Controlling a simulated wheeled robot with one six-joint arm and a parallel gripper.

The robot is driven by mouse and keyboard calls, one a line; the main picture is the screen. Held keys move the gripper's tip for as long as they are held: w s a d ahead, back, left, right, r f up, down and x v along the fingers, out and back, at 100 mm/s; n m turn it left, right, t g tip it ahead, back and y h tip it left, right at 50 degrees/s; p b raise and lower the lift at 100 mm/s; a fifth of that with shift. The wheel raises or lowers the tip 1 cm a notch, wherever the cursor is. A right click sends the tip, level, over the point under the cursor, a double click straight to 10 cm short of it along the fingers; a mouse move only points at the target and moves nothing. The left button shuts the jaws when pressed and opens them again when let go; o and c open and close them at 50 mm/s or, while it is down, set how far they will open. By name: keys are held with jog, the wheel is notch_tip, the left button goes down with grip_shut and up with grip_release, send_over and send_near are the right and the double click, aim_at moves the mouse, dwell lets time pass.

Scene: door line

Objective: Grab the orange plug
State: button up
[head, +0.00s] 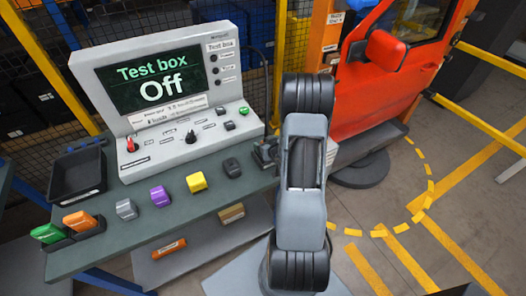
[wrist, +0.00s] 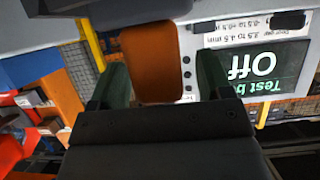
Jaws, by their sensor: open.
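In the wrist view, an orange-brown block (wrist: 150,62) stands between the two dark fingers of my open gripper (wrist: 160,76), with a dark part beyond it. A gap shows on its right side; contact on the left is hard to judge. In the head view, an orange plug-like block (head: 80,220) sits in a dark holder at the table's left end, well away from my arm. I cannot tell whether the block between the fingers is another orange plug. My arm hides most of the gripper in the head view, around the table's right end.
The test box (head: 160,85) reads "Off". A green block (head: 46,233), grey, purple and yellow (head: 197,182) blocks line the table (head: 150,238) front. A black tray (head: 78,175) is at left. An orange item (head: 169,247) lies on the shelf below. A red car door (head: 385,95) stands right.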

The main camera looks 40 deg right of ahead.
jog(key=shift+s+r, duration=0.1)
jog(key=shift+s, duration=0.05)
jog(key=shift+c, duration=0.2)
jog(key=c, duration=1.2)
jog(key=shift+o, duration=0.2)
